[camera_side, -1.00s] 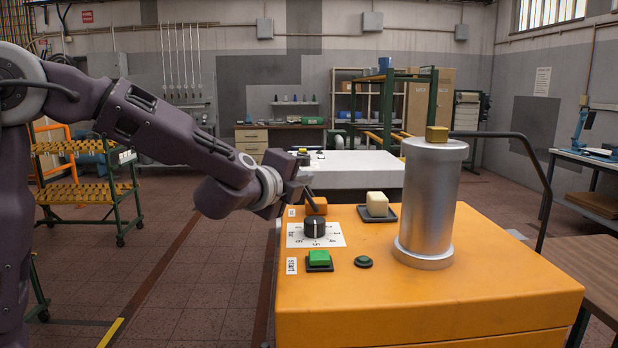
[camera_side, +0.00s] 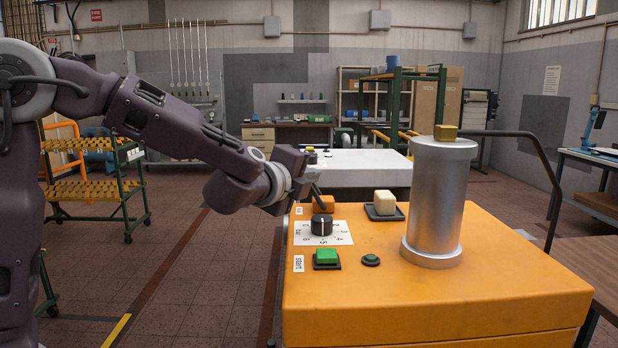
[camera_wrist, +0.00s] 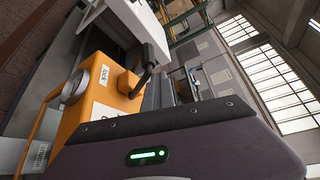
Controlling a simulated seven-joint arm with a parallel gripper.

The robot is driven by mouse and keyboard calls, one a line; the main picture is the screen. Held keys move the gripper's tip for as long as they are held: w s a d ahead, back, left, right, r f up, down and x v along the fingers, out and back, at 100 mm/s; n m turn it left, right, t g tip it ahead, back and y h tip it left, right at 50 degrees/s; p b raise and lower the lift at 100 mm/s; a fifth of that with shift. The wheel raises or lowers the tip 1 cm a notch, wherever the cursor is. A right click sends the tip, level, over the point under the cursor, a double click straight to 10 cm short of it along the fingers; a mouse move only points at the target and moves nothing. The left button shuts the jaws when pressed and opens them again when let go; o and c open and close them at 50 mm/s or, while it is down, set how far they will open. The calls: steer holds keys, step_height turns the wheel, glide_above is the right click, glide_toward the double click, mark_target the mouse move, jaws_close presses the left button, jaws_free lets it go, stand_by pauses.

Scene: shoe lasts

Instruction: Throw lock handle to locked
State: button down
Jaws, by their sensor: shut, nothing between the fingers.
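The lock handle is a black lever on an orange housing on the orange machine. In the side view the housing (camera_side: 323,204) sits behind the dial (camera_side: 321,226), with the thin dark lever rising toward my gripper. In the wrist view the black lever (camera_wrist: 143,82) stands out from the housing beside a label reading "lock" (camera_wrist: 103,76). My gripper (camera_side: 312,187) is shut and empty, just left of and above the housing, close to the lever. I cannot tell whether it touches the lever. The fingertips are hard to make out.
A green start button (camera_side: 327,257), a small dark green button (camera_side: 371,260) and a cream button (camera_side: 385,203) are on the machine top. A silver cylinder (camera_side: 436,205) with a brass block (camera_side: 445,132) stands at right. A bent black rail (camera_side: 535,150) runs behind it.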

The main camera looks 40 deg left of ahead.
steer(key=s+d, duration=0.4)
steer(key=s, duration=0.1)
steer(key=s+d+f, duration=0.1)
steer(key=s+d, duration=0.1)
steer(key=shift+s, duration=0.25)
steer(key=s+a+f+n+g+y, duration=0.2)
steer(key=s+a+f+n+g, duration=0.25)
steer(key=s, duration=0.45)
steer(key=s+a+f+n+g+y, duration=0.1)
steer(key=s+a+f+n+g, duration=0.15)
steer(key=s+a+n, duration=0.55)
steer(key=s+d+f+n+g+h, duration=0.2)
steer(key=s+d+n+h, duration=0.3)
steer(key=s+d, duration=0.6)
steer(key=shift+d+f+g+h, duration=0.4)
steer(key=shift+d+h, duration=0.35)
steer(key=shift+h, duration=0.45)
